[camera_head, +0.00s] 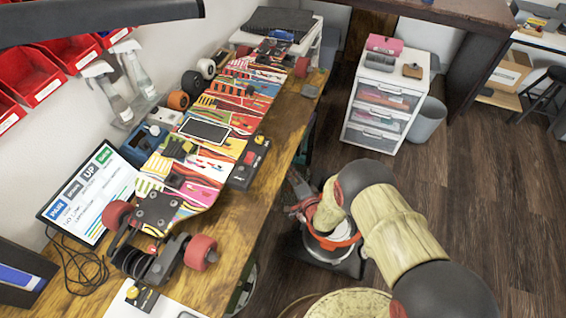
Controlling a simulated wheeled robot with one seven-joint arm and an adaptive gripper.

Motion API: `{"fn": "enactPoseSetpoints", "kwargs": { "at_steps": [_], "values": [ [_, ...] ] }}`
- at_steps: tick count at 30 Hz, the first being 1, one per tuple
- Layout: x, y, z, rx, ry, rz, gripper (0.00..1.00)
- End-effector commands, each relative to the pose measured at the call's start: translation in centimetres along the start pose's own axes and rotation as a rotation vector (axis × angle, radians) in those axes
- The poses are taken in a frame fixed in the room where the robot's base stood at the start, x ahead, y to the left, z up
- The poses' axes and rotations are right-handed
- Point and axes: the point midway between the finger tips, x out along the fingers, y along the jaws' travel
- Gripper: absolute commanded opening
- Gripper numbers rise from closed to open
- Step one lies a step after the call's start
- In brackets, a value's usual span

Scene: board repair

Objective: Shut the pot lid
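My arm comes from the lower right and ends over the vessel. My gripper (299,196) seems to be at its upper left, between the vessel and the bench edge. It is small and cluttered in this view, so its fingers and any contact are unclear.
The wooden workbench (232,243) holds a long patterned skateboard (215,160) with red wheels. A white drawer unit (384,105) and a grey bin (428,120) stand behind the vessel. Wood floor (490,200) is free at right.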

Motion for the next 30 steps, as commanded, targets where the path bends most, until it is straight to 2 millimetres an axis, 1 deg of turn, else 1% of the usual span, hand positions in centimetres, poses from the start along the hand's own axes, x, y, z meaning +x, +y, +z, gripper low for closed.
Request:
{"fn": "enactPoseSetpoints", "kwargs": {
  "at_steps": [1, 6, 9, 12, 15, 22, 30],
  "values": [
    [1.0, 0.3, 0.1, -0.001, 0.000, -0.002, 0.17],
    [3.5, 0.3, 0.1, -0.001, -0.001, -0.001, 0.17],
    [4.6, 0.3, 0.1, -0.002, -0.001, 0.001, 0.17],
    [5.2, 0.3, 0.1, -0.002, -0.001, 0.001, 0.17],
    [5.5, 0.1, 0.1, -0.002, -0.001, 0.001, 0.17],
    [5.5, 0.1, 0.0, -0.001, -0.001, 0.002, 0.16],
    [5.5, 0.1, 0.1, -0.001, -0.001, 0.002, 0.01]
  ]
}}
